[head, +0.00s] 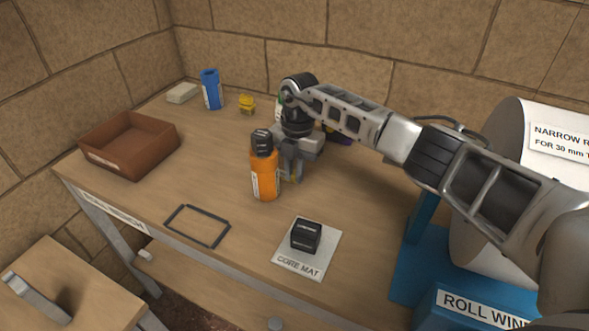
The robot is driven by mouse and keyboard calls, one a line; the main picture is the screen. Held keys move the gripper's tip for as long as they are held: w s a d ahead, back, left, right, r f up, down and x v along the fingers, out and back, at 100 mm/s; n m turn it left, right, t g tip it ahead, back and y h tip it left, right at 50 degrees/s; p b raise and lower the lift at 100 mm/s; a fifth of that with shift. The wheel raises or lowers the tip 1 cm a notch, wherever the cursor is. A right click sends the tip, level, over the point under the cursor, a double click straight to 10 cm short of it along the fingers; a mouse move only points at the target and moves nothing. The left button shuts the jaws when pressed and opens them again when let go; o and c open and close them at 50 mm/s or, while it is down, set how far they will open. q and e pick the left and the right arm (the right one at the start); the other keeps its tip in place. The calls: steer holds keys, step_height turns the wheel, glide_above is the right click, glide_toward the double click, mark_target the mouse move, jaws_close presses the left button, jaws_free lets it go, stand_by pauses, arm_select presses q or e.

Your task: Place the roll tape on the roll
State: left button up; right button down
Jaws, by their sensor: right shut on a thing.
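My right gripper (293,166) points down at the middle of the table, just right of and behind the orange bottle (265,178). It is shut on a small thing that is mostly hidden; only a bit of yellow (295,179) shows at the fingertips. I cannot tell whether this is the roll tape. The large white roll (486,225) stands at the right on the blue roll winder (424,264), partly covered by my right arm. Its label reads "NARROW R..., FOR 30 mm". My left gripper is not in view.
A brown tray (128,160) is at the left. A blue can (211,90), a pale block (182,93) and a yellow thing (247,104) stand at the back. A black thing (306,236) sits on the core mat (298,266). A dark rectangular outline (197,242) lies near the front edge.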

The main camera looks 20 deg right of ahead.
steer(key=shift+f, duration=0.1)
steer(key=c, duration=1.4)
jaws_free()
steer(key=shift+c, duration=0.2)
